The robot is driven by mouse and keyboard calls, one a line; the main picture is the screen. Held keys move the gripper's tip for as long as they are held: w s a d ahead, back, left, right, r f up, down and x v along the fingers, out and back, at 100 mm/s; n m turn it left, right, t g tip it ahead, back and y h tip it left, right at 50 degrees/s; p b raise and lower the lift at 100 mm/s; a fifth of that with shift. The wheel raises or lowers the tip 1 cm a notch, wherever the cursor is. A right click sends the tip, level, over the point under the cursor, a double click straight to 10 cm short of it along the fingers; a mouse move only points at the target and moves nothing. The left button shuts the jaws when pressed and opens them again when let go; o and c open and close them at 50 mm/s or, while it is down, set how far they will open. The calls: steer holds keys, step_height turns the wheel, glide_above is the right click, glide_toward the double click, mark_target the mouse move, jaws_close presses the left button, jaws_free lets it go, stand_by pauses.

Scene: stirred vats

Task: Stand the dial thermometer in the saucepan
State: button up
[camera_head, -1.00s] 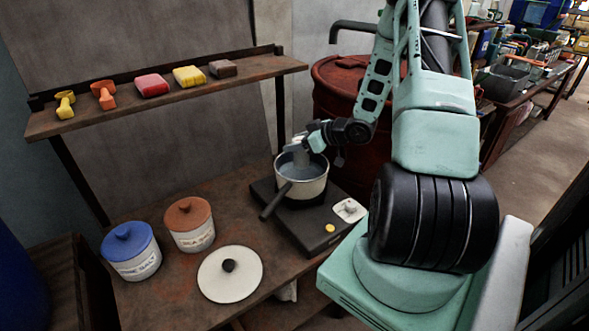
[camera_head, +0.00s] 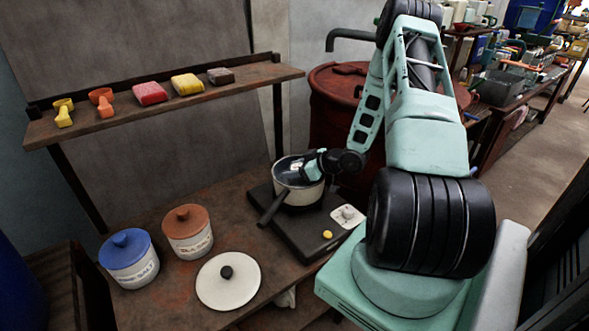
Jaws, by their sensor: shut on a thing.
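The saucepan (camera_head: 300,196), white outside with a dark handle to the lower left, sits on the dark hot plate (camera_head: 290,223). My gripper (camera_head: 310,170) is low at the right side of the saucepan's opening, its end over or inside the rim. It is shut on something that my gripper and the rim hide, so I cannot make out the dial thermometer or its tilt. I cannot tell whether the held thing touches the pan's bottom.
A white lid (camera_head: 228,281) lies on the table in front. A blue-lidded jar (camera_head: 130,260) and a brown-lidded jar (camera_head: 188,233) stand left. Scoops and coloured blocks line the shelf (camera_head: 165,104). A red drum (camera_head: 335,110) stands behind my arm.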

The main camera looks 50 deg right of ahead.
steer(key=o, duration=1.1)
steer(key=b+v, duration=0.1)
steer(key=v, duration=1.1)
steer(key=w+a+r+n+g+h, duration=0.1)
steer(key=w+a+r+g, duration=0.2)
steer(key=w+a, duration=0.65)
steer(key=w+a+r+n+g+h, duration=0.15)
steer(key=a+r, duration=0.25)
steer(key=a, duration=0.9)
steer(key=s+a+r+g, duration=0.2)
steer(key=s+a, duration=0.2)
steer(key=a, duration=0.3)
steer(key=s+a+r+g, duration=0.1)
steer(key=s+a+r, duration=0.15)
steer(key=a, duration=0.45)
steer(key=s+a+r+g, duration=0.1)
steer(key=s+a, duration=0.2)
steer(key=s, duration=0.3)
steer(key=s+a+r+n+g, duration=0.1)
steer(key=s+a+g, duration=0.1)
steer(key=s+a, duration=0.2)
steer(key=s+a+r+n+g, duration=0.1)
steer(key=s+a, duration=0.2)
steer(key=s, duration=0.6)
steer(key=shift+a, duration=0.15)
